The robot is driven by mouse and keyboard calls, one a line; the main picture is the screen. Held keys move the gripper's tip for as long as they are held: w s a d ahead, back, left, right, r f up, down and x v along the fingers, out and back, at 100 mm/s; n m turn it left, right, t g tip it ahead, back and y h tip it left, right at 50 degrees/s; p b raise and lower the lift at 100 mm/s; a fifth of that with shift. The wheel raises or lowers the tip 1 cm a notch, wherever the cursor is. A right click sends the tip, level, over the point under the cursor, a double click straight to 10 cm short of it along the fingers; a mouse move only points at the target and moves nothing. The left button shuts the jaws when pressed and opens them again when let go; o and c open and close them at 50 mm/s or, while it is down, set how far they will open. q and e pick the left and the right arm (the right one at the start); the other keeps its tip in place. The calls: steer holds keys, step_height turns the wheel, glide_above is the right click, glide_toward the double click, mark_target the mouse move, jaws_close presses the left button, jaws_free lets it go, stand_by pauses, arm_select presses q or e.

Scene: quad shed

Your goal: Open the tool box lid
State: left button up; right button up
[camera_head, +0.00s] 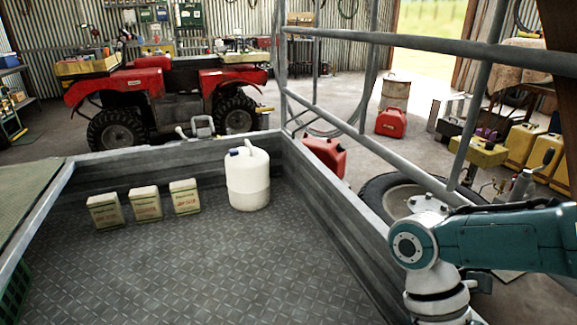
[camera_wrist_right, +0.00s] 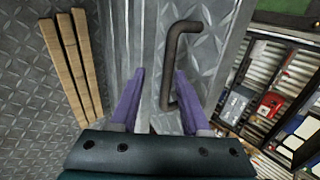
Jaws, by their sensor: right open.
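In the right wrist view, a diamond-plate metal surface, seemingly the tool box lid (camera_wrist_right: 212,60), carries a dark bent bar handle (camera_wrist_right: 170,70). My right gripper (camera_wrist_right: 160,76) has two purple fingers spread apart and nothing shut between them. The handle's long bar appears between the fingertips, close to the right one; I cannot tell whether it is touching or how deep it lies. In the head view my right arm comes in from the right, and its gripper is out of frame. The tool box is not recognisable there. My left gripper is not in view.
Wooden slats (camera_wrist_right: 72,65) lie left of the handle; shelves with goods (camera_wrist_right: 275,105) show at right. In the head view, a trailer bed (camera_head: 200,265) holds several small boxes (camera_head: 145,204) and a white jug (camera_head: 248,180). A grey rail frame (camera_head: 400,170) stands near my right arm.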

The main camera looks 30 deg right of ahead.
steer(key=v, duration=0.8)
steer(key=shift+w+r, duration=0.25)
steer(key=s+a+r+m+t+p, duration=0.1)
steer(key=a+r+m+t+p, duration=0.25)
steer(key=a, duration=0.35)
steer(key=a+r+m+t+p, duration=0.3)
steer(key=a+m+t+p, duration=0.15)
steer(key=a, duration=0.25)
steer(key=d+r+m+t+h+p, duration=0.1)
steer(key=d+r+m+p, duration=0.1)
steer(key=r+p, duration=1.7)
steer(key=d+r+m+t+p, duration=0.2)
steer(key=r+m+p, duration=0.1)
steer(key=r+p, duration=1.7)
step_height(320, 180, up, 7)
steer(key=shift+f+t+h, duration=0.1)
steer(key=shift+t+h, duration=0.2)
steer(key=shift+h, duration=0.1)
